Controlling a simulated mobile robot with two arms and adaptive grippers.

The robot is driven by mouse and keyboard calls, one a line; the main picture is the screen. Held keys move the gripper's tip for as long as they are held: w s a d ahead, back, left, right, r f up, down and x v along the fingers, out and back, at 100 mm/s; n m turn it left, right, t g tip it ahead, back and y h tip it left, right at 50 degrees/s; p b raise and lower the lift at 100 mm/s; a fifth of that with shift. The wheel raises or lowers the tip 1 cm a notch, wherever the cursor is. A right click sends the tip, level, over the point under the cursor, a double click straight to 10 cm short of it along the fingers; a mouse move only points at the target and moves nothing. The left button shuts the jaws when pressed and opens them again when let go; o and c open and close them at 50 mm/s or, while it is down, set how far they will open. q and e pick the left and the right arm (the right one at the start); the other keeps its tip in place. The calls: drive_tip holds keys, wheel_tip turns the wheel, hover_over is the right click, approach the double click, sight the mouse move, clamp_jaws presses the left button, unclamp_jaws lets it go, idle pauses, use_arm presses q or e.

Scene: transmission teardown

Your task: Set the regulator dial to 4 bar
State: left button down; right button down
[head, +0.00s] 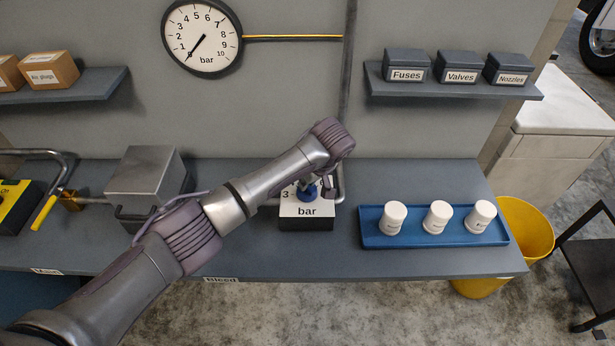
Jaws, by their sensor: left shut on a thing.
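The regulator (306,222) is a dark box with a white face marked "bar" on the bench. A "3" shows at the left of its face; the other marks are hidden by my arm. Its blue dial (308,195) shows partly under my left gripper (316,188). The gripper is shut on the dial from above, though its fingers are mostly hidden. The dial's pointer cannot be made out. The round pressure gauge (202,37) on the wall has its needle pointing to the lower left, near 0. My right gripper is not in view.
A blue tray (434,241) with three white containers stands to the right. A grey metal box (145,175) and a yellow-handled valve (45,212) are on the left. Wall shelves hold boxes. A yellow bin (525,240) stands beyond the bench's right end.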

use_arm(q)
drive_tip(key=shift+n+y, duration=0.3)
drive_tip(key=shift+n, duration=0.5)
drive_tip(key=c, duration=1.2)
unclamp_jaws()
drive_tip(key=v, duration=1.2)
drive_tip(key=shift+w, duration=0.25)
